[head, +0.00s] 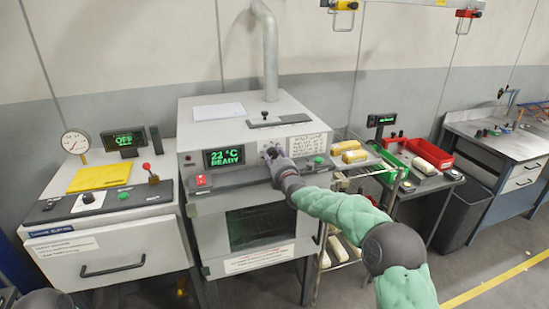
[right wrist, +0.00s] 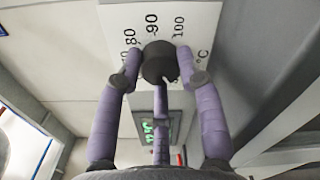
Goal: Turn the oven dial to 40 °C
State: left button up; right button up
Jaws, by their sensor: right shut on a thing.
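The oven (head: 255,195) is a grey box standing on legs near the middle of the head view. Its green display (head: 223,157) reads what looks like "23 °C" above "READY". The black round dial (right wrist: 158,62) is on a white scale plate (right wrist: 186,14), where 80, 90, 100 and °C can be read. A small white mark shows on the dial's edge. My right gripper (head: 272,154) is at the oven's front panel, and in the right wrist view its purple fingers are closed around the dial. The gripper hides most of the dial in the head view. My left gripper is not seen.
A red switch (head: 201,180) and a green button (head: 319,160) flank the dial on the panel. A bench with a gauge (head: 75,142) and a red-knobbed lever (head: 149,172) stands left. A rack with pale loaves (head: 354,156) stands close on the right, near my right arm.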

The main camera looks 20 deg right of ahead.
jog(key=shift+d, duration=0.15)
jog(key=o, duration=1.1)
jog(key=shift+d, duration=0.1)
jog(key=shift+o, duration=0.2)
jog(key=shift+s, duration=0.1)
jog(key=s, duration=1.1)
jog(key=shift+s, duration=0.4)
jog(key=shift+d, duration=0.1)
